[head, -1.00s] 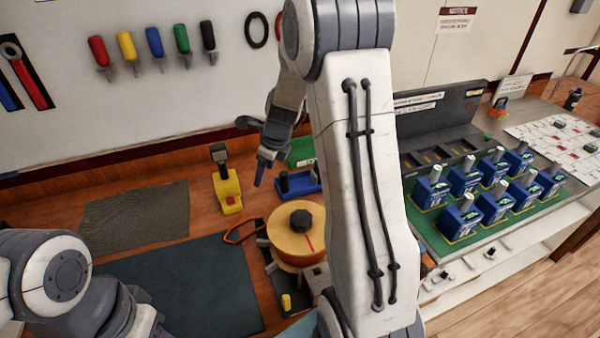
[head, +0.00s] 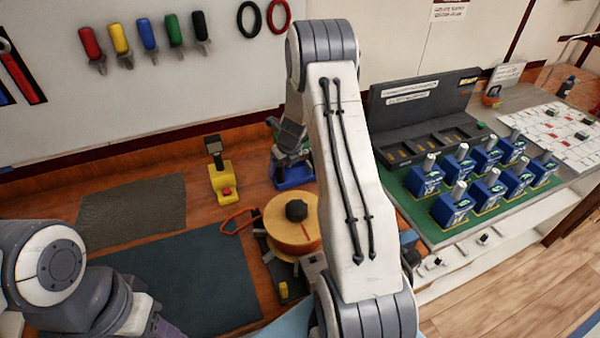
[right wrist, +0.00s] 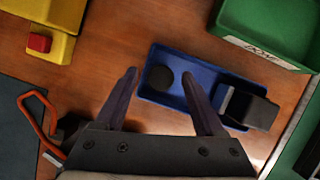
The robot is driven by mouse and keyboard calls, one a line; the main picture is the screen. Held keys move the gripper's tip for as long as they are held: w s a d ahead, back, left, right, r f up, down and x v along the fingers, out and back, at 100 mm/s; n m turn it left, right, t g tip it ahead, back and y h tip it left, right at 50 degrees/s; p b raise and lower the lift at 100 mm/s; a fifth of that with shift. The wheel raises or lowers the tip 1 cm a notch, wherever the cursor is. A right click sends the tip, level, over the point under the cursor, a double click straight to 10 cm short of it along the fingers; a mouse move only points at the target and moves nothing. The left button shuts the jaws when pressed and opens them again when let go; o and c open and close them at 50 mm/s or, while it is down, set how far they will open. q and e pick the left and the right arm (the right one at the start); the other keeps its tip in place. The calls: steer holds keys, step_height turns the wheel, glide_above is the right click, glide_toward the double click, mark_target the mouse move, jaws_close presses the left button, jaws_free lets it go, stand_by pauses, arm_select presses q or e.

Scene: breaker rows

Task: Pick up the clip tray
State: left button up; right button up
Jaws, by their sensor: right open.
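The clip tray, which I take to be the small blue tray (right wrist: 174,97), lies on the wooden bench, with a dark round knob (right wrist: 160,77) at one end and a black block (right wrist: 245,108) at the other. In the head view the blue tray (head: 296,181) is partly hidden by my right gripper (head: 281,168). In the right wrist view my right gripper (right wrist: 159,76) is open and empty, with its fingertips spread toward the knob end of the tray. I cannot tell whether they touch it. Of my left arm only links show.
A yellow stand (head: 222,183) is left of the tray, and an orange spool (head: 292,226) in front. A green bin (right wrist: 265,30) is close by. Orange-handled pliers (right wrist: 38,120) lie near. Blue breakers (head: 424,180) stand in rows at right. A dark mat (head: 180,285) is bare.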

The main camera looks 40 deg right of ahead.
steer(key=shift+w+f, duration=0.2)
steer(key=shift+f, duration=0.3)
jaws_close()
steer(key=shift+r, duration=0.1)
